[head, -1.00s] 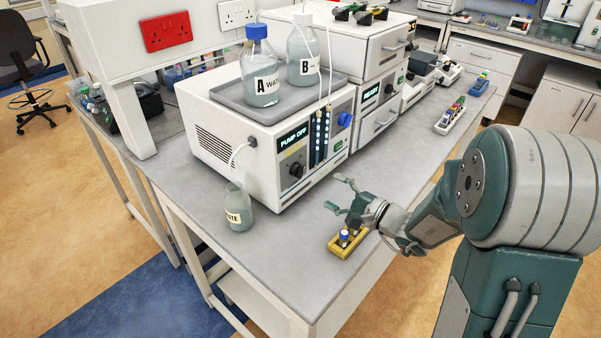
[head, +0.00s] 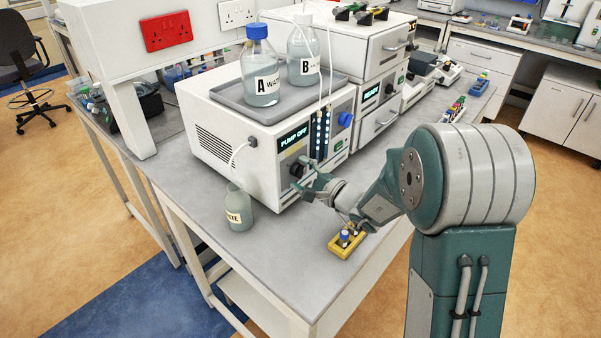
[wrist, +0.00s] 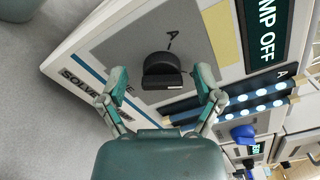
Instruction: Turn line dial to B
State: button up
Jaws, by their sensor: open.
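The line dial (wrist: 163,68) is a black knob on a grey panel of the white pump unit (head: 228,150). In the wrist view a letter A and a short tick are printed above it. I see no B mark beside it, and cannot tell which way its pointer faces. My gripper (wrist: 163,84) is open, with one green fingertip on each side of the knob. The fingers look apart from its sides. In the head view my gripper (head: 306,178) is at the pump's front face and partly covers the dial.
Bottle A (head: 261,80) and bottle B (head: 303,65) stand in a grey tray on the pump. A yellow rack (head: 346,243) with small vials is below my wrist. A blue knob (head: 345,119) is farther right.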

jog(key=c, duration=1.2)
jog(key=shift+o, duration=0.2)
jog(key=shift+m, duration=1.9)
jog(key=o, duration=1.2)
jog(key=shift+c, duration=0.2)
jog(key=shift+d, duration=0.1)
